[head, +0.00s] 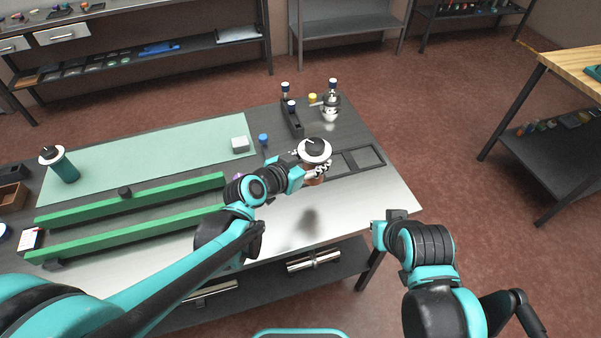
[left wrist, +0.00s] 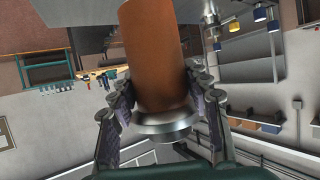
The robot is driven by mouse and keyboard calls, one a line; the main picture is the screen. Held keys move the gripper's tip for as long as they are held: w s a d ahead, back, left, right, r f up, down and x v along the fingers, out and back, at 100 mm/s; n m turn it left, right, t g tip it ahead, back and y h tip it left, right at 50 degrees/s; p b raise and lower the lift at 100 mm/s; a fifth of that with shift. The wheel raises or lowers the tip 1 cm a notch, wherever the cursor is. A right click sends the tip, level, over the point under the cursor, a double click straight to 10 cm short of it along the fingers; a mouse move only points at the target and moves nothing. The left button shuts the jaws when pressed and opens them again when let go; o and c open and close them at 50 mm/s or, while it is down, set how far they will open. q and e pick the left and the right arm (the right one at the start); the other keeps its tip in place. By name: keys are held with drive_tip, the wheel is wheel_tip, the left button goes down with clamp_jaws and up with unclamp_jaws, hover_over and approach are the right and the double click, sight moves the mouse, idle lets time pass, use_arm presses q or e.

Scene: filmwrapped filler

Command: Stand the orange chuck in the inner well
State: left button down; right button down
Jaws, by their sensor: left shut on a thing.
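The orange chuck (left wrist: 155,62) is a thick orange-brown cylinder with a wide metal collar at one end. My left gripper (head: 320,170) is shut on it near the collar, one finger on each side in the left wrist view. In the head view the chuck (head: 313,181) is mostly hidden by the fingers and by a pale ring with a dark centre above them. It is held over the table, left of a dark holder (head: 384,164) with square wells. Part of the holder is hidden behind the gripper. My right arm shows at the right, but its fingers do not show.
Two green rails (head: 130,198) lie along the table at left. A white block (head: 240,145) and a blue-capped piece (head: 263,138) stand behind the gripper. A dark rack (head: 293,120) and a metal device (head: 330,110) stand farther back. The front right tabletop is clear.

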use_arm(q)
drive_tip(key=shift+w+d, duration=0.1)
drive_tip(key=shift+d, duration=0.2)
drive_tip(key=shift+w+a+f+b, duration=0.7)
drive_tip(key=shift+w+f+b, duration=0.35)
drive_tip(key=shift+w+f, duration=0.7)
drive_tip(key=shift+w+a+f+b, duration=0.7)
drive_tip(key=shift+w+f+b, duration=0.4)
drive_tip(key=shift+w+f, duration=0.65)
drive_tip(key=shift+w+a+f+b, duration=0.7)
drive_tip(key=shift+w+f+b, duration=0.35)
drive_tip(key=shift+w+f, duration=0.7)
drive_tip(key=shift+s+f, duration=0.15)
drive_tip(key=shift+f, duration=0.1)
drive_tip(key=c, duration=0.7)
unclamp_jaws()
drive_tip(key=shift+c, duration=0.2)
